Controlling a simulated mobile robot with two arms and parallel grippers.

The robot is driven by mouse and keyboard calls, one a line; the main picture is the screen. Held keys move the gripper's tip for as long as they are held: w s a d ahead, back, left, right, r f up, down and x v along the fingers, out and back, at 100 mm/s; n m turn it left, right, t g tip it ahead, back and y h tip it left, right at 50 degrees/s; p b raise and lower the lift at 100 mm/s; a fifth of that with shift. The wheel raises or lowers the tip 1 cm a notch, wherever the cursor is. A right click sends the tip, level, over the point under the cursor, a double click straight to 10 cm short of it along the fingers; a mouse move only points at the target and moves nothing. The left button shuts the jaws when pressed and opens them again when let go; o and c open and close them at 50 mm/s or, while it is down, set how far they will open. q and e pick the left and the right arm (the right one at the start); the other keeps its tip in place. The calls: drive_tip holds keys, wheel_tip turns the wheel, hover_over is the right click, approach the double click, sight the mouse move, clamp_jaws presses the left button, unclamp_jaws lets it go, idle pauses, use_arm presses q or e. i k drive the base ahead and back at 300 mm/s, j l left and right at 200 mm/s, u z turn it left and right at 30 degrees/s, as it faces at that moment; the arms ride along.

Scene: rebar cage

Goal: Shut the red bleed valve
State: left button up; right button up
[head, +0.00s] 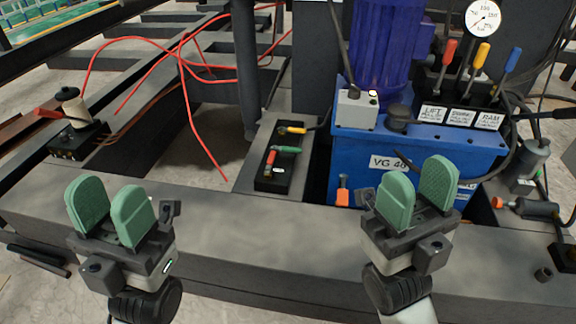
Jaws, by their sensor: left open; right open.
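A black valve block (264,184) lies on the grey plate left of the blue power unit. Its red-handled valve (271,158), likely the bleed valve, has its handle lying along the block. The green handle (287,149) and the yellow handle (292,130) on the same block point across to the right. My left gripper (109,205) is open and empty, left of the block and nearer to me. My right gripper (417,192) is open and empty, to the right of the block in front of the blue unit. Neither touches a handle.
The blue power unit (360,140) carries red, yellow and blue levers (482,55) and a gauge (483,17). An orange-handled part (342,190) stands at its front. Red hoses (205,142) loop behind the left side. A grey beam (230,225) crosses the foreground.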

sight(272, 154)
drive_tip(key=i+j+u, duration=0.55)
drive_tip(key=i, duration=0.3)
